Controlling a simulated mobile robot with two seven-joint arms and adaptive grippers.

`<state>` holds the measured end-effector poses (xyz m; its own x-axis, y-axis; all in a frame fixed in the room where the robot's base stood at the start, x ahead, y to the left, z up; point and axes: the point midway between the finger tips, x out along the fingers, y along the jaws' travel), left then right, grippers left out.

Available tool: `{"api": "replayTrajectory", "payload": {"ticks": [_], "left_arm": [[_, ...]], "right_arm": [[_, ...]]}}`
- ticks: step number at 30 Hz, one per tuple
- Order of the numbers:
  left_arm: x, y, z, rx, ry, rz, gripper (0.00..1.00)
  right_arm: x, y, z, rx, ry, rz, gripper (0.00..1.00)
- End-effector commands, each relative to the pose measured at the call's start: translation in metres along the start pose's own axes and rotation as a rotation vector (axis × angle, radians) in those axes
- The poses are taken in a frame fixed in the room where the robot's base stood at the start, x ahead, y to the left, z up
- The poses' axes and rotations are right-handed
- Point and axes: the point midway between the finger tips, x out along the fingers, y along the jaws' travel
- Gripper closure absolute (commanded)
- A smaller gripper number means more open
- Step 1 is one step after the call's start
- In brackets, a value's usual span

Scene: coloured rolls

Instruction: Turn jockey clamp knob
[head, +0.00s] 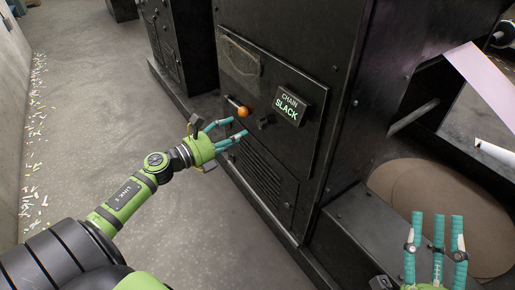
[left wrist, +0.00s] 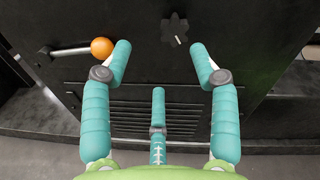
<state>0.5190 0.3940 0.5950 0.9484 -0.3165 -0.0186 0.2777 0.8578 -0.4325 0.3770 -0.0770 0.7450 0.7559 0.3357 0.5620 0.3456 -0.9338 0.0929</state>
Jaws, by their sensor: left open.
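A dark star-shaped knob (head: 263,122) sits on the front of the black machine, left of and below the lit sign. In the left wrist view the knob (left wrist: 174,32) shows a small pale mark and stands ahead of the fingertips, slightly right of centre. My left gripper (head: 239,127) is open and empty, close in front of the panel and apart from the knob. The left wrist view also shows this gripper (left wrist: 160,52) with its teal fingers spread. My right gripper (head: 437,218) is at the lower right, open and empty, fingers pointing up, far from the knob.
A lever with an orange ball (head: 243,111) sticks out just left of the knob, near the left gripper's fingers; the ball (left wrist: 101,47) is beside the left finger. A sign (head: 287,107) reads CHAIN SLACK. Vents (head: 262,180) lie below. A brown roll (head: 450,200) lies at right.

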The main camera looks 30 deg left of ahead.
Motion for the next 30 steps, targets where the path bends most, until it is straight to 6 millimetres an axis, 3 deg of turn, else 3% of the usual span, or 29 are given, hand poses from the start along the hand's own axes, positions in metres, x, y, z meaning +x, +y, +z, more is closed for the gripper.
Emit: {"api": "replayTrajectory", "payload": {"ticks": [1,5,13,21,30], "left_arm": [[0.002,-0.002,-0.007,0.069,0.002,-0.028,0.39],[0.004,-0.013,-0.002,0.169,0.006,-0.066,0.39],[0.032,-0.019,0.002,0.195,0.005,-0.076,0.39],[0.066,-0.020,0.001,0.189,0.005,-0.073,0.39],[0.075,-0.021,0.000,0.188,0.007,-0.073,0.39]], "right_arm": [[-0.009,-0.001,-0.006,0.001,0.048,0.001,0.60],[-0.011,-0.001,-0.029,0.000,0.120,0.003,0.60],[-0.014,-0.005,-0.055,0.002,0.228,-0.006,0.60],[-0.017,-0.005,-0.061,0.004,0.274,-0.007,0.60],[-0.017,-0.004,-0.062,0.004,0.280,-0.006,0.60]]}}
